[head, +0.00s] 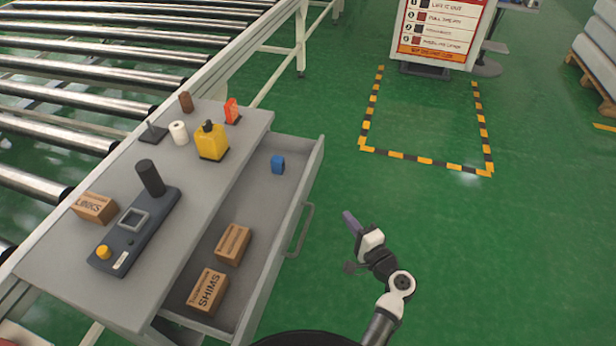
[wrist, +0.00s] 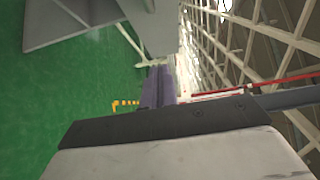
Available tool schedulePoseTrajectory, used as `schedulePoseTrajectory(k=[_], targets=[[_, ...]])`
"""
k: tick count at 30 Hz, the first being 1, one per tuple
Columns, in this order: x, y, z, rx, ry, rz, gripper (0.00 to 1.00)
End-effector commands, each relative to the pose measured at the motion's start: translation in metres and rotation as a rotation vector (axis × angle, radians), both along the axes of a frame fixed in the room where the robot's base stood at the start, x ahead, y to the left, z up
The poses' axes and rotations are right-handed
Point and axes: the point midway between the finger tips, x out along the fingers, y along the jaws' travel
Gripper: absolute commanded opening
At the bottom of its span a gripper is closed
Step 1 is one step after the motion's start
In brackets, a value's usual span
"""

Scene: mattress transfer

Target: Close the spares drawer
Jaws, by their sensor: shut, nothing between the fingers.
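The spares drawer (head: 262,190) is pulled out from under the grey worktop, its front panel facing right in the head view. A bar handle (head: 301,230) is on its outer face. Inside lie a small blue block (head: 278,165), a box marked SHIMS (head: 207,291) and another cardboard box (head: 233,244). My gripper (head: 350,221) is to the right of the handle, apart from it, above the green floor. Its purple fingers are shut and empty. They also show in the wrist view (wrist: 155,88), with grey surfaces beyond them.
The worktop (head: 225,190) carries a dark control panel with a black post (head: 151,178), a LINKS box (head: 95,207), a yellow container (head: 211,141) and a white roll (head: 178,132). A roller conveyor (head: 90,70) runs behind. The floor right of the drawer is clear.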

Motion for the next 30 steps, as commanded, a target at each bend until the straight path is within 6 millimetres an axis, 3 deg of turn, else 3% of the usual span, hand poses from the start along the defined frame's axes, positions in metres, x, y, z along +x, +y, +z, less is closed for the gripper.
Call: schedulePoseTrajectory(k=[4,8,20,24,30], targets=[[0.001,0.0,0.0,0.007,0.001,-0.001,0.0],[0.014,0.006,0.002,0.007,0.0,0.001,0.0],[0.089,0.045,0.003,0.005,0.001,0.001,0.0],[0.095,0.066,0.002,0.006,0.003,0.001,0.0],[0.099,0.08,0.0,0.005,0.003,-0.001,0.0]])
